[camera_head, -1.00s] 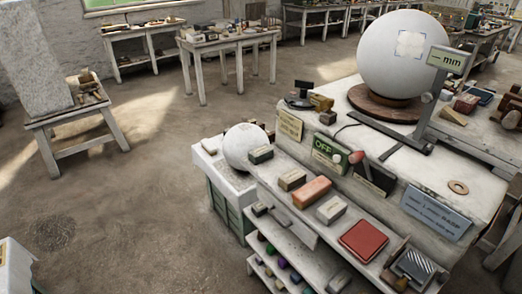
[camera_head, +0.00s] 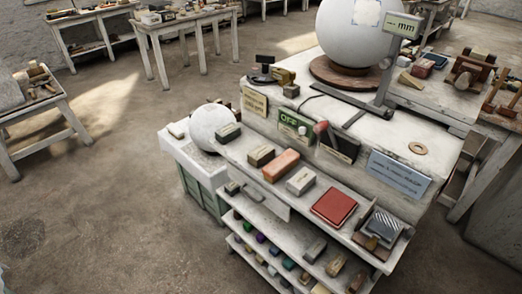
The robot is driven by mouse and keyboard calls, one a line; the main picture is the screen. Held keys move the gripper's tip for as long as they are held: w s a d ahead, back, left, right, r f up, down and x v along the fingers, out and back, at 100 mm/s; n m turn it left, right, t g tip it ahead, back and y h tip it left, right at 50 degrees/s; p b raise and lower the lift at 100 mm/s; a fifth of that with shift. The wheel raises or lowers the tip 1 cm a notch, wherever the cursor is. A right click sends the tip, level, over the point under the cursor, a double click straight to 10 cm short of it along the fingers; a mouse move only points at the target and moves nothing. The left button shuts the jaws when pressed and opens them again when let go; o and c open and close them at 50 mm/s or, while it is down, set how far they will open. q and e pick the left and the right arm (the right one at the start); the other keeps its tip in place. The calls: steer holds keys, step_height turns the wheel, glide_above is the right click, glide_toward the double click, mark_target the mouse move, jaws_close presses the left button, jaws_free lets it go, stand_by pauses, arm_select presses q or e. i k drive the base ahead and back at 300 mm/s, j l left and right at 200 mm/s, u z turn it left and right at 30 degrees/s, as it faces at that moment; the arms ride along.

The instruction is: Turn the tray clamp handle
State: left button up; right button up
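A dark lever with a red tip (camera_head: 321,127) stands on the sloped front of the white workbench, beside a green OFF sign (camera_head: 292,122). A small white knob (camera_head: 303,130) sits on that sign. A dark plate (camera_head: 345,148) is just right of the lever, its writing too small to read. I cannot tell which part, if any, is the tray clamp handle. A large white sphere (camera_head: 345,40) rests on a round brown turntable (camera_head: 325,75). Neither of my grippers is in view.
A smaller white sphere (camera_head: 210,125) sits on a low cabinet at the bench's left. The bench's front shelf holds several blocks, a red pad (camera_head: 334,207) and a small open box (camera_head: 380,228). The floor (camera_head: 110,200) in front is clear.

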mark_target(462, 83)
steer(key=z, duration=1.25)
